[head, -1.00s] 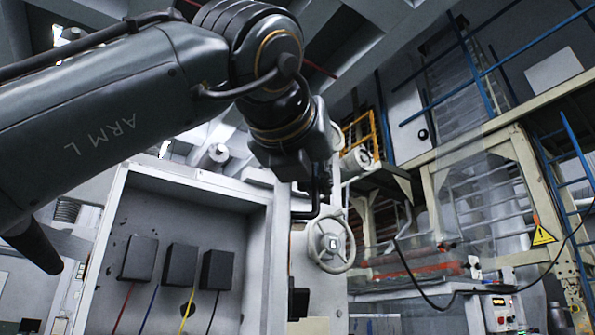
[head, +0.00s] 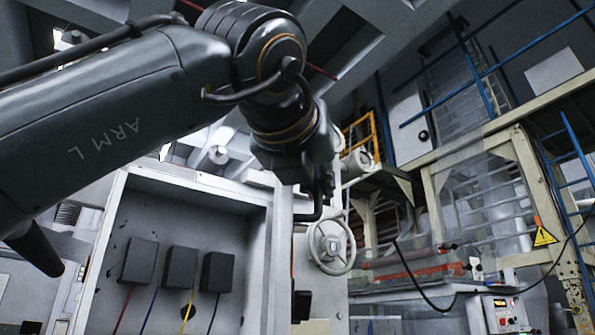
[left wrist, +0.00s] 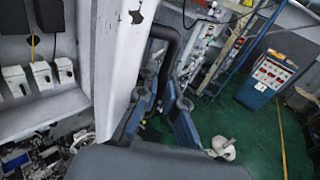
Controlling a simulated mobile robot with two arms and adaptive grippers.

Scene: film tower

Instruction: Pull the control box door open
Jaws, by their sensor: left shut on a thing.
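The control box (head: 118,225) stands at the lower left in the head view, its front open to me. Its pale door (head: 281,255) shows nearly edge-on at the box's right side, swung well out. In the left wrist view the door (left wrist: 125,60) rises left of the fingers, with chipped paint. A dark bent handle (left wrist: 174,45) stands off it. My left gripper (left wrist: 162,88) is shut on this handle. In the head view my left gripper (head: 318,190) is at the door's upper outer edge, its fingers partly hidden. My right gripper is not in view.
Inside the box are several black modules (head: 181,268) with coloured wires. A pale handwheel (head: 331,246) stands behind the door. The left wrist view shows open green floor (left wrist: 235,130) and a blue control cabinet (left wrist: 267,78) at right.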

